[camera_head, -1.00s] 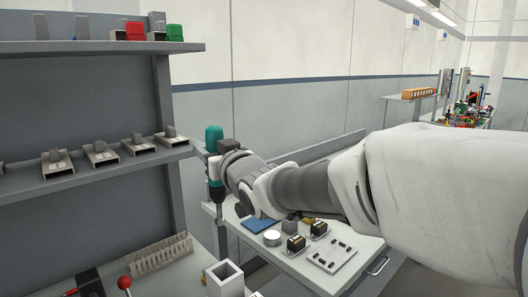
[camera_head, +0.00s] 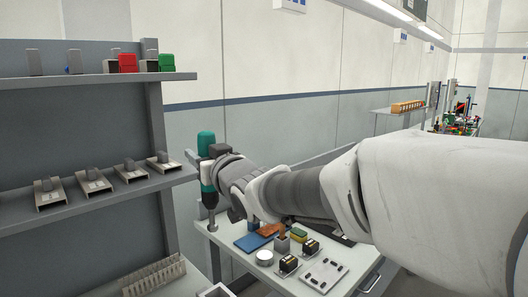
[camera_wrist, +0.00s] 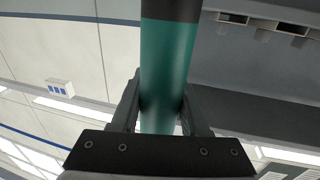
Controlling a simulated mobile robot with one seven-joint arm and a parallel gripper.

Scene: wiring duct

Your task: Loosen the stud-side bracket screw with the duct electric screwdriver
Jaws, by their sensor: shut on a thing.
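A teal and dark-grey electric screwdriver (camera_head: 206,160) is held upright at the end of my arm, its bit pointing down. My gripper (camera_head: 212,158) is shut on its body. In the wrist view the teal body (camera_wrist: 168,70) of the screwdriver fills the middle, between the two dark fingers of my gripper (camera_wrist: 160,105). The screwdriver's lower end is in front of the left edge of the low white table in the head view. I cannot make out the stud-side bracket or its screw in these frames.
A grey shelf rack stands at left, with several metal brackets (camera_head: 93,181) on its lower shelf and red and green blocks (camera_head: 127,64) above. A pale slotted duct (camera_head: 153,277) lies below. The white table (camera_head: 262,286) carries a blue mat (camera_head: 250,241) and small parts.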

